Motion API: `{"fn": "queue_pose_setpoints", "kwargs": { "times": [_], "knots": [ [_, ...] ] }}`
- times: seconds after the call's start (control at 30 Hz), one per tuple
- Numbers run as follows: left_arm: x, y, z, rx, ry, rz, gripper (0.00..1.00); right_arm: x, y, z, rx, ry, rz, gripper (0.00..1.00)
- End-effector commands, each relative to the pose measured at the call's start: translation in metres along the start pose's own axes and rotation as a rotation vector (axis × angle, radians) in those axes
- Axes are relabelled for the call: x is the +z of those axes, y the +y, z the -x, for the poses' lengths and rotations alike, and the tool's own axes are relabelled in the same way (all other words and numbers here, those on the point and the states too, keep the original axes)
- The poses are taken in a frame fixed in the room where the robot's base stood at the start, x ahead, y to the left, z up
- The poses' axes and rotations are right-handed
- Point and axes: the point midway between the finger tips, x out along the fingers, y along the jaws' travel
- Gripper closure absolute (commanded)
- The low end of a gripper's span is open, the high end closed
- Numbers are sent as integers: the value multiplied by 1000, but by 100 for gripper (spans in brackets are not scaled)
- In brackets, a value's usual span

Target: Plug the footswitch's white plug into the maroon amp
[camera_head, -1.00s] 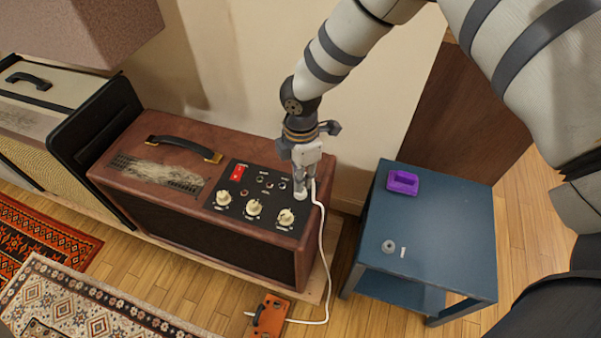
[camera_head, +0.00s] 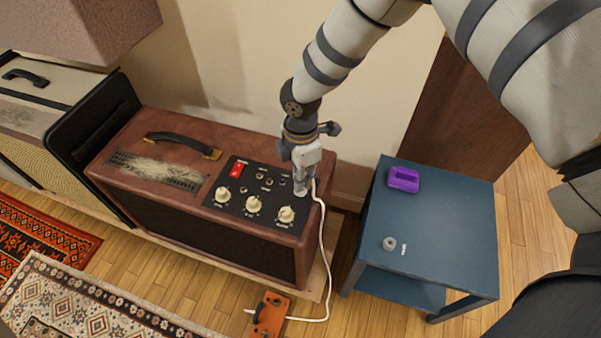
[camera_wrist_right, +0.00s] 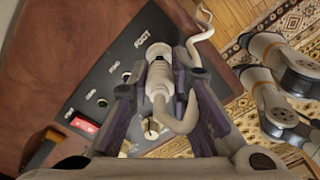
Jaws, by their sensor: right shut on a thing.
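The maroon amp (camera_head: 200,235) stands against the wall, with a black control panel on top at its right end. My right gripper (camera_head: 302,190) points down at the panel's back right corner. It is shut on the white plug (camera_wrist_right: 157,80), which lies between its fingers in the right wrist view. The plug's front end is at the panel by the "FOOT" label; I cannot tell how deep it sits in a jack. A white cable (camera_head: 321,240) runs from it down to the orange footswitch (camera_head: 268,316) on the floor. My left gripper is not in view.
Cream knobs (camera_head: 254,204) and a red switch (camera_head: 237,170) are on the panel. A blue side table (camera_head: 450,225) stands to the right, bearing a purple object (camera_head: 403,179) and a small grey round piece (camera_head: 389,243). Another amp (camera_head: 50,105) stands at left; rugs cover the floor.

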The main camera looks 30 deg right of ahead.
Motion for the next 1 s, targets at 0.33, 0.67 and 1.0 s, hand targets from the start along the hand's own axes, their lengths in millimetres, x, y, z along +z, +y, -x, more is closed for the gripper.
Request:
{"fn": "queue_pose_setpoints", "kwargs": {
  "times": [0.33, 0.67, 1.0],
  "knots": [
    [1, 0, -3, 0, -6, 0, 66, 0, 0, -6, -1, 0, 0, 100],
    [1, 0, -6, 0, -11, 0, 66, 0, 0, -11, -1, 0, 0, 100],
    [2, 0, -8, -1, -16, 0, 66, 0, 0, -16, -1, 0, 0, 100]
  ]
}}
